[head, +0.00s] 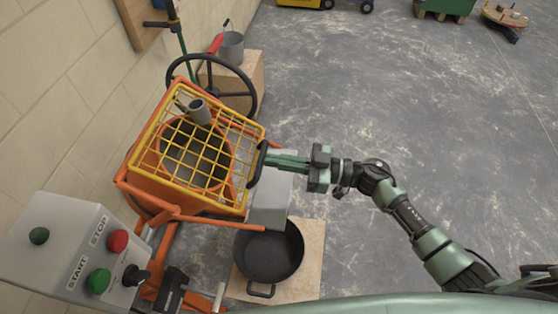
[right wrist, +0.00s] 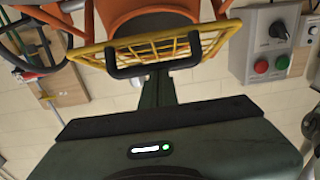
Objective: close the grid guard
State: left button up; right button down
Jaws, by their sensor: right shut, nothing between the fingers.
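The grid guard (head: 195,150), a yellow wire grid in a yellow frame, lies over the mouth of the orange mixer drum (head: 143,180). I cannot tell whether it rests fully on the rim. Its black handle (head: 257,165) is on the right edge. My right gripper (head: 270,160) reaches in from the right, with shut, empty fingers at the handle; I cannot tell whether they touch it. In the right wrist view the guard (right wrist: 190,44) shows nearly edge-on, with the handle (right wrist: 152,68) at the fingertips (right wrist: 157,84). My left gripper is not in view.
A grey control box (head: 65,250) with START and STOP buttons stands at the lower left. A black handwheel (head: 253,92) is behind the drum. A black tub (head: 268,252) sits on a board (head: 312,262) below the mixer.

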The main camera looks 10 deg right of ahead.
jog(key=shift+y, duration=0.7)
jog(key=f+b, duration=0.1)
jog(key=a+f+b, duration=0.1)
jog(key=f+b, duration=0.2)
jog(key=shift+w+a+f, duration=0.15)
jog(key=shift+w, duration=0.1)
jog(key=shift+w+a+f+t+b, duration=0.1)
jog(key=shift+a+f+t+b, duration=0.15)
jog(key=shift+b, duration=0.45)
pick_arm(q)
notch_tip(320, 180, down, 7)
pick_arm(e)
jog(key=shift+r+y, duration=0.15)
jog(key=shift+y, duration=0.15)
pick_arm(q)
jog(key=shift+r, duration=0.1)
pick_arm(e)
jog(key=shift+d, duration=0.1)
